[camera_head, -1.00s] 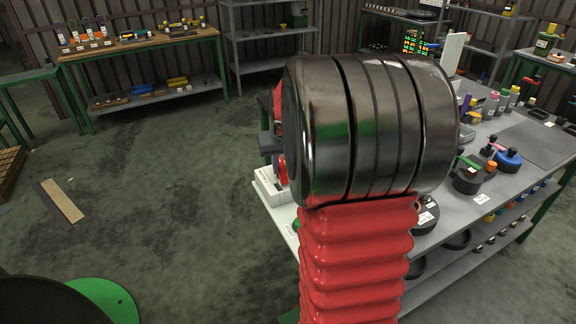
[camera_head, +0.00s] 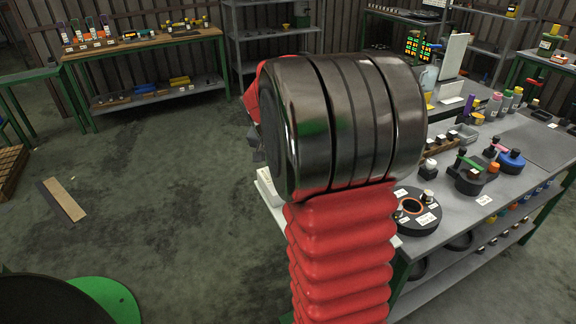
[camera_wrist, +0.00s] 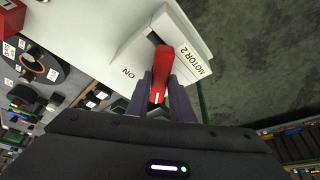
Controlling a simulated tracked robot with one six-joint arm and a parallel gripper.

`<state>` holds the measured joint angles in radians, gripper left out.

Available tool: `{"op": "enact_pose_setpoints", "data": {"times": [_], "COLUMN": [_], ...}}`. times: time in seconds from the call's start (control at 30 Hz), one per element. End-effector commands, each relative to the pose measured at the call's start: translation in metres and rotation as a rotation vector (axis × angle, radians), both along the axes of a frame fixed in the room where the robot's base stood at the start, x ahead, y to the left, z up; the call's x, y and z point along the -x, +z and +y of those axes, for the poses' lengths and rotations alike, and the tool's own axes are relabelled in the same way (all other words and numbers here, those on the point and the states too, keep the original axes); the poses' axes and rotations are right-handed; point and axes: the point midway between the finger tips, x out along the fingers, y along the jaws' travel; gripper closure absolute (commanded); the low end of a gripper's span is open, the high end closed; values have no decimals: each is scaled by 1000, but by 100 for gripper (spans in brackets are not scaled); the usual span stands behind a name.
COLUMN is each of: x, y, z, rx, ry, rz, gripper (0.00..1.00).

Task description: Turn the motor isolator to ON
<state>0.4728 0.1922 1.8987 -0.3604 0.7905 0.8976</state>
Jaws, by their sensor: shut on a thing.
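The motor isolator is a white box (camera_wrist: 192,38) labelled "MOTOR 2" along one edge and "ON" on its face. Its red handle (camera_wrist: 161,62) shows in the wrist view between the two dark fingers of my gripper (camera_wrist: 160,80). My gripper is shut on this handle. The handle points along the fingers, and the "ON" label lies to its left in the picture. In the head view only a white edge of the box (camera_head: 267,186) shows at the bench's near left corner. My arm hides the handle there.
The grey bench (camera_head: 448,212) carries a black ring-shaped part (camera_head: 413,228), a blue round part (camera_head: 510,161) and several bottles. A red object (camera_wrist: 11,17) lies at the wrist view's upper left. The floor left of the bench is mostly clear.

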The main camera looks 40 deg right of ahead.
Motion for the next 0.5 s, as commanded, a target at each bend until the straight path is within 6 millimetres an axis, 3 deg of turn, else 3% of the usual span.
{"op": "enact_pose_setpoints", "data": {"times": [0.5], "x": [-2], "y": [0], "z": [-1], "rx": [-5], "ry": [-406], "rz": [-2], "gripper": [100]}}
